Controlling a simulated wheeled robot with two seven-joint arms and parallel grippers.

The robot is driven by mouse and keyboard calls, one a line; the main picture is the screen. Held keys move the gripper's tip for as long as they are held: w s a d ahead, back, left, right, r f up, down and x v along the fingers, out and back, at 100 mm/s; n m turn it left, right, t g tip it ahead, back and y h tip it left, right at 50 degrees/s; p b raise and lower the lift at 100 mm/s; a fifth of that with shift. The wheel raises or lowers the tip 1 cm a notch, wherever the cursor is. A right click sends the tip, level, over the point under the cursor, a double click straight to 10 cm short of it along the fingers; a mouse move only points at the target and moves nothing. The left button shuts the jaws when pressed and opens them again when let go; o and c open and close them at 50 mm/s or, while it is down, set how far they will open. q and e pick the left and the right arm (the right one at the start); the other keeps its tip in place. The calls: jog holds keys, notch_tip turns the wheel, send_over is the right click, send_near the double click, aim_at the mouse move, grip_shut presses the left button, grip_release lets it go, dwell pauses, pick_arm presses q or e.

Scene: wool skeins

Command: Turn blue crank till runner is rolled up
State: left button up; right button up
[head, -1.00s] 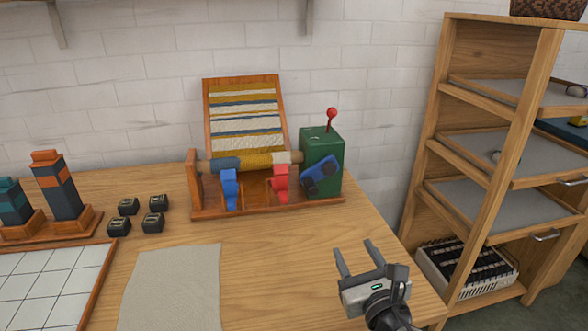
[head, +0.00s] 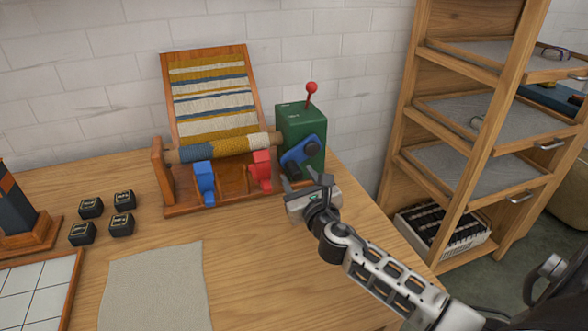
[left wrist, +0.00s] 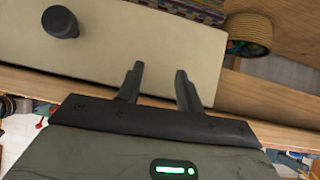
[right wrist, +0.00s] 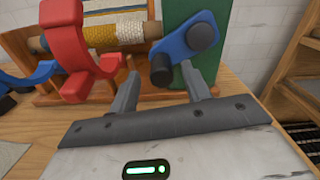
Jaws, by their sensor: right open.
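The blue crank (head: 300,154) sits on the front of the green box (head: 302,124), with a dark round knob at its end. It also shows in the right wrist view (right wrist: 182,50). The striped runner (head: 211,95) lies on a sloped wooden board, its lower end wound around a roller (head: 232,146). My right gripper (head: 308,182) is open and empty, just in front of and below the crank, with its fingers pointing at it. No contact is visible. My left gripper (left wrist: 160,85) shows only in the left wrist view, open and empty, over a pale surface.
A blue clip (head: 204,183) and a red clip (head: 261,170) stand at the front of the frame. The green box has a red-knobbed lever (head: 311,94). Several black blocks (head: 101,217) and a grey cloth (head: 155,285) lie left. A wooden shelf (head: 410,120) stands right.

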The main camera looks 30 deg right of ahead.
aim_at(307, 158)
jog(key=shift+x, duration=1.85)
grip_shut()
